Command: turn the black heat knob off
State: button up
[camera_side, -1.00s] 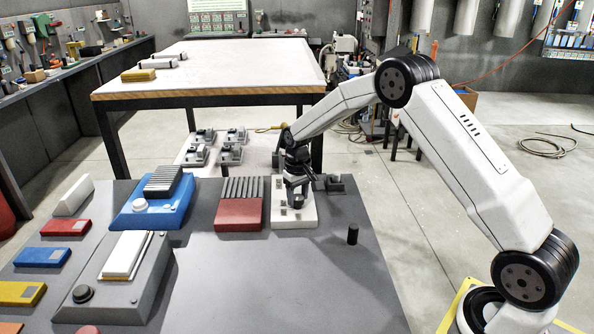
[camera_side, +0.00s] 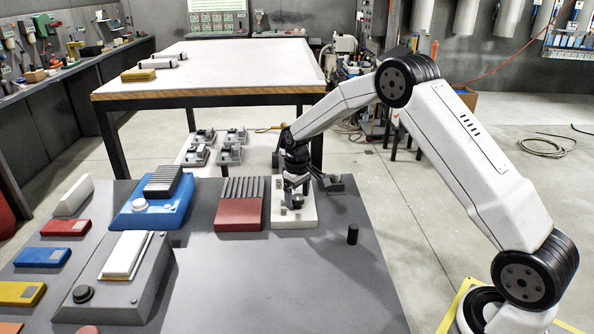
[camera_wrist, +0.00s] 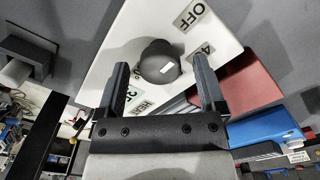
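The black heat knob (camera_wrist: 157,55) stands on a white panel (camera_wrist: 215,35) in the wrist view. A small white mark on the knob sits low and right of its middle, not toward the OFF label (camera_wrist: 190,13) at upper right. Other labels around the knob are partly hidden. My gripper (camera_wrist: 160,63) is open, with one finger on each side of the knob and visible gaps to it. In the side view, my gripper (camera_side: 296,189) is low over the white panel (camera_side: 307,218); the knob is hard to make out there.
A red ribbed block (camera_side: 238,213) stands just left of the panel, and a blue unit (camera_side: 150,214) is farther left. The table's front middle is clear.

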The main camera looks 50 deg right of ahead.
aim_at(297, 197)
dwell(0.3)
jog(key=shift+r, duration=3.9)
jog(key=s+a+f+t, duration=0.1)
jog(key=s+a, duration=0.4)
jog(key=s, duration=0.7)
jog(key=s+a+f+t, duration=0.1)
jog(key=s+a, duration=0.5)
jog(key=s, duration=0.6)
jog(key=shift+s+t, duration=0.3)
jog(key=shift+s, duration=0.1)
